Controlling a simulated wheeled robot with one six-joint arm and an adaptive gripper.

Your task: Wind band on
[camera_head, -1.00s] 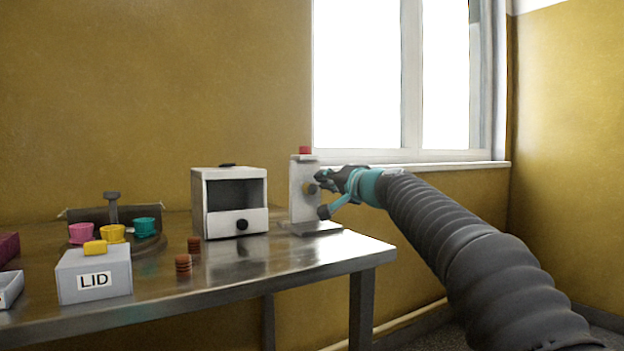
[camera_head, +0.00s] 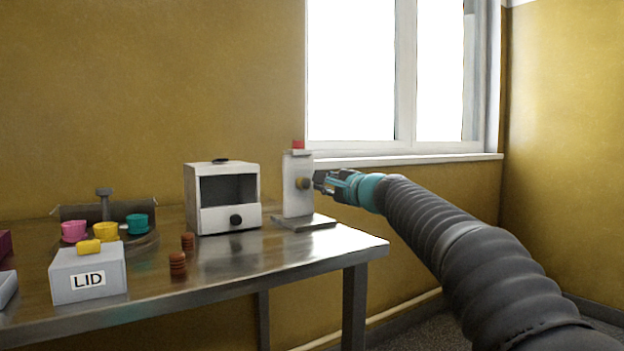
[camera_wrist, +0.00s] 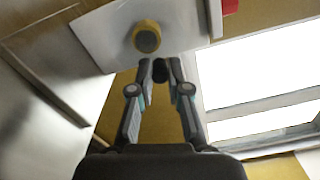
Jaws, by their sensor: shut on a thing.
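A white upright stand (camera_head: 297,190) with a red cap (camera_head: 298,145) and a round brass-coloured hub (camera_head: 302,183) stands on a flat grey base near the table's right end. The hub also shows in the wrist view (camera_wrist: 147,38). My gripper (camera_head: 322,181) is just right of the hub. In the wrist view its two fingers (camera_wrist: 160,72) are closed together on a small dark round knob (camera_wrist: 160,71), close below the hub. Whether the knob joins the hub is hidden. No band is clearly visible.
A white box with a dark opening and a drawer (camera_head: 230,219) stands left of the stand. Farther left are brown stacked pieces (camera_head: 178,264), a grey LID box (camera_head: 88,274) and coloured cups (camera_head: 105,231). The metal table (camera_head: 240,260) is bare at the front right. A window is behind.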

